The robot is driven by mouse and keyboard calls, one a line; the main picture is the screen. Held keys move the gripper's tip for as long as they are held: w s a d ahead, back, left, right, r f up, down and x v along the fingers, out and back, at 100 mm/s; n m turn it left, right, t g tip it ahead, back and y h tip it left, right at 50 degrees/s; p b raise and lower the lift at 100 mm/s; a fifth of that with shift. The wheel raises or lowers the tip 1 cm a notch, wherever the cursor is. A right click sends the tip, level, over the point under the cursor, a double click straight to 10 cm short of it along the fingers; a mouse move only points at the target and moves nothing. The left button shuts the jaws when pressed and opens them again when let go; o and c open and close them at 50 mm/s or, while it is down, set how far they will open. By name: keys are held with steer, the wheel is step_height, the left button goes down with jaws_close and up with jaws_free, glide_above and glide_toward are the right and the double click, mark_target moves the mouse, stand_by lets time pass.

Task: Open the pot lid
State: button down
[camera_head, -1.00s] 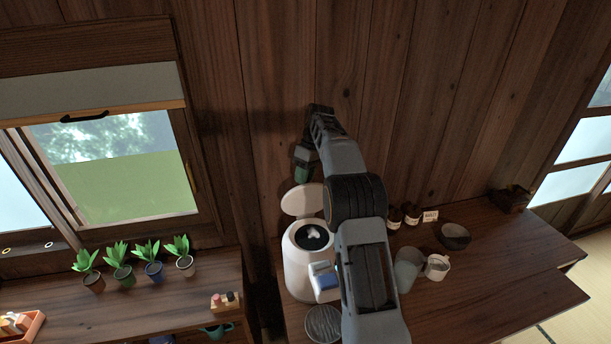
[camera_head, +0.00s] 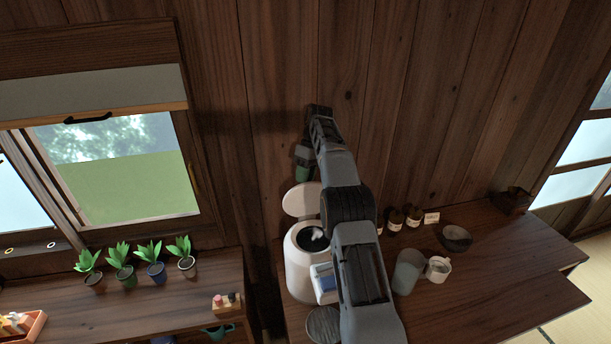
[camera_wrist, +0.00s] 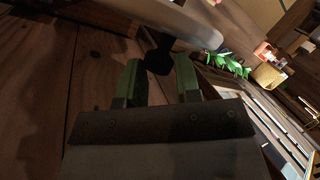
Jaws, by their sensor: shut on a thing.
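The white pot (camera_head: 298,272) stands on the wooden counter with its dark opening facing up and a small white thing inside. Its white lid (camera_head: 302,200) is raised, tilted up at the back of the opening. My gripper (camera_head: 303,172) is just above the lid's upper edge, near the wall. In the wrist view, the pale lid (camera_wrist: 150,14) crosses the top. There the green fingers of my gripper (camera_wrist: 160,70) stand on either side of a dark knob (camera_wrist: 158,57) on the lid, shut on it. The knob is hidden in the head view.
A glass (camera_head: 408,271), a white mug (camera_head: 438,267), brown jars (camera_head: 412,216) and a dark bowl (camera_head: 455,237) stand right of my arm. Potted plants (camera_head: 121,262) line the left counter.

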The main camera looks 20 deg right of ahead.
steer(key=c, duration=1.2)
jaws_free()
steer(key=shift+d+f, duration=0.1)
steer(key=shift+f, duration=0.75)
steer(key=o, duration=0.3)
steer(key=shift+w+f, duration=0.1)
steer(key=shift+w, duration=0.2)
steer(key=shift+s, duration=0.1)
steer(key=shift+r, duration=0.25)
